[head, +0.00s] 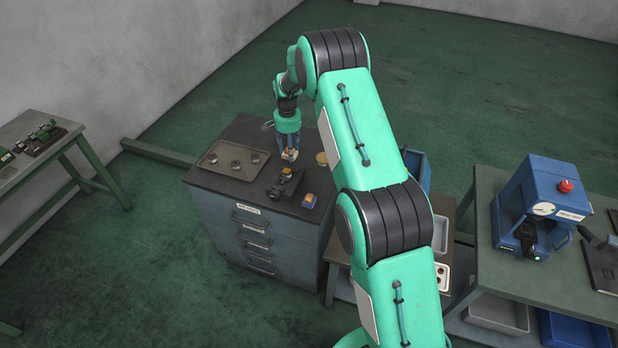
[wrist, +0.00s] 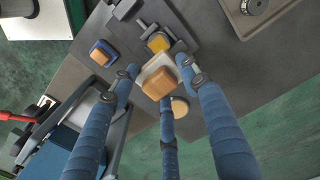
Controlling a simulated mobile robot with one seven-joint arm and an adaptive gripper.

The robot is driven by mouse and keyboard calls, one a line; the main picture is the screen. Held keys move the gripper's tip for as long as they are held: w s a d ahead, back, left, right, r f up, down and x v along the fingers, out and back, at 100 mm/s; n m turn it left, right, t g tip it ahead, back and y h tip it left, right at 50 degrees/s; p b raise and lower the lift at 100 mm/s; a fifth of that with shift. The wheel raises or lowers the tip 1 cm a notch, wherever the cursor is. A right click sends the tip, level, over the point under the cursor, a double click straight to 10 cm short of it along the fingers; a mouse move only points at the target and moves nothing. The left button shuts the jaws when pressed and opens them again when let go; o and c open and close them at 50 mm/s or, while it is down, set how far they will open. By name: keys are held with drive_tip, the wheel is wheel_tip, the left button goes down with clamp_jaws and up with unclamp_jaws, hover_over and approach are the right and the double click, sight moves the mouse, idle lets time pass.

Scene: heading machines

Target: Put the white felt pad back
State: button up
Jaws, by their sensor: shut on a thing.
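The white felt pad (wrist: 153,66), a pale square piece with a wooden-coloured block on it, is between the blue fingers of my gripper (wrist: 161,78) in the wrist view. The gripper is shut on it. In the head view, my gripper (head: 289,151) points down over the back part of the dark cabinet top, and the pad shows as a small pale spot at its tips. I cannot tell whether the pad touches the cabinet top. The fingers partly hide the pad.
A black fixture (head: 285,184) stands in front of the gripper, with a blue-and-orange block (head: 309,201) to its right. A yellow-topped block (wrist: 158,42) is close by the pad. A round tan disc (head: 321,158) lies right; a tray (head: 211,157) with round parts lies left.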

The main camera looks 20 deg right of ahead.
drive_tip(key=s+d+f+b, duration=0.3)
drive_tip(key=s+f+b, duration=0.1)
drive_tip(key=s, duration=0.6)
drive_tip(key=s+d+f+b, duration=0.3)
drive_tip(key=s+f, duration=0.3)
drive_tip(key=s, duration=0.4)
drive_tip(key=shift+s+d+f+b, duration=0.25)
drive_tip(key=shift+s+d+b, duration=0.1)
drive_tip(key=shift+d, duration=0.15)
drive_tip(key=shift+w, duration=0.15)
hover_over(319, 181)
drive_tip(key=shift+a+f+p, duration=0.1)
drive_tip(key=shift+f+p, duration=0.3)
drive_tip(key=shift+f, duration=0.35)
drive_tip(key=shift+f, duration=1.8)
drive_tip(key=shift+f, duration=0.1)
